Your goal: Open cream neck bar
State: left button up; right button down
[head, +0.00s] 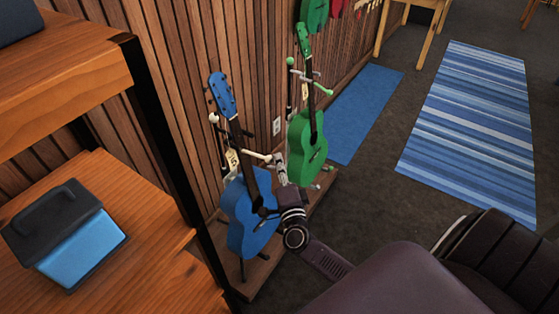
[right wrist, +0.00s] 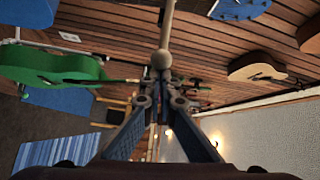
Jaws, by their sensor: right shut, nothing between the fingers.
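The cream neck bar (head: 256,156) is on the stand of the blue ukulele (head: 250,212), crossing near its neck and pointing right. The blue ukulele stands upright against the slatted wall. In the right wrist view the cream bar (right wrist: 167,28) ends in a round ball just beyond my fingertips. My right gripper (head: 280,164) is shut and empty, its tips close to the ball end of the bar; I cannot tell whether they touch. It also shows in the right wrist view (right wrist: 161,96). My left gripper is not in view.
A green ukulele (head: 305,148) stands on its own stand with green-tipped bars, to the right. Both stands are on a low wooden platform (head: 270,272). A wooden shelf (head: 150,215) with a blue and black case (head: 82,246) is at left. Open floor and striped rug (head: 475,120) lie right.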

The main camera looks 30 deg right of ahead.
jog(key=a+h, duration=0.1)
jog(key=s+a+m+g+h+p, duration=0.1)
jog(key=a, duration=0.1)
jog(key=a+m+g+h, duration=0.1)
jog(key=a, duration=0.1)
jog(key=shift+s, duration=0.35)
jog(key=shift+s+a, duration=0.1)
jog(key=shift+a, duration=0.7)
jog(key=shift+a, duration=0.2)
jog(key=shift+d, duration=0.15)
